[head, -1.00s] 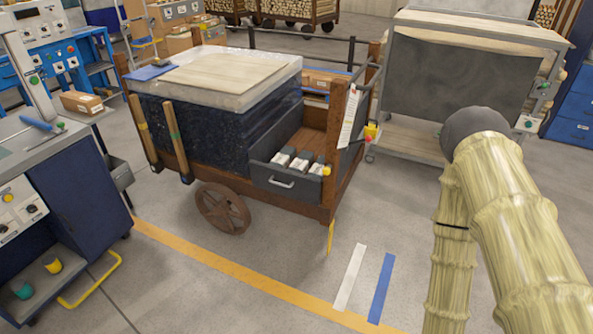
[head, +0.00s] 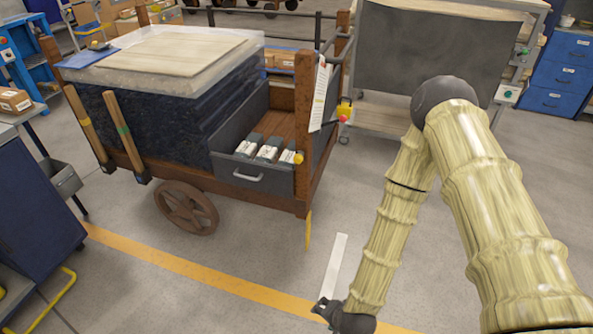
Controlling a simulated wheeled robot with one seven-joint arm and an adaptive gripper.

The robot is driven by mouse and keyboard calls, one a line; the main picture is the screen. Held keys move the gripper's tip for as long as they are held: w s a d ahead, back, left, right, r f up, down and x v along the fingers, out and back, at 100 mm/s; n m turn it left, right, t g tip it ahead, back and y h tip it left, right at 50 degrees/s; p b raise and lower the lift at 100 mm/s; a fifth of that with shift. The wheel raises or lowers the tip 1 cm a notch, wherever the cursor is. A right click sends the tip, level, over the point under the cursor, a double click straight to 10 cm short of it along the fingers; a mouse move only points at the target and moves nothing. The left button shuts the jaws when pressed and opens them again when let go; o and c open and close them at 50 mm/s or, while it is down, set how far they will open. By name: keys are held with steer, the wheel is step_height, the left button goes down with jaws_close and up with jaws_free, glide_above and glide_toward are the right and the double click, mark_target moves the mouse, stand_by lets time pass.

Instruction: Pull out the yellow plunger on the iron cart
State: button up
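The cart (head: 250,193) has a rusty brown frame, a spoked wheel and upright posts. An open grey drawer (head: 225,170) is at its near side. A small round yellow knob (head: 298,158) sits at the drawer's right front corner. A yellow block with a red button (head: 344,112) is beside the right post. I cannot tell for sure which of these yellow parts is the plunger. My gripper (head: 324,309) is a dark shape at the bottom of the view, low in front of the cart and apart from it. Its fingers are too small and hidden to read.
A grey-panelled cart (head: 425,50) stands behind at right, with blue drawers (head: 562,70) beyond. A blue workbench (head: 35,200) is at left. Two wooden handles lean on the cart's left side. A white tag (head: 319,95) hangs at the right post. Floor in front is clear.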

steer(key=w+a+f+m+t+b, duration=0.1)
steer(key=w+a+m+t+b, duration=0.3)
steer(key=w+a+m+b, duration=0.55)
steer(key=m+t+h+b, duration=0.8)
steer(key=m+b, duration=0.6)
steer(key=m, duration=1.1)
glide_toward(297, 160)
steer(key=b+x, duration=0.2)
steer(key=x, duration=0.9)
steer(key=shift+f, duration=0.1)
steer(key=shift+c, duration=0.3)
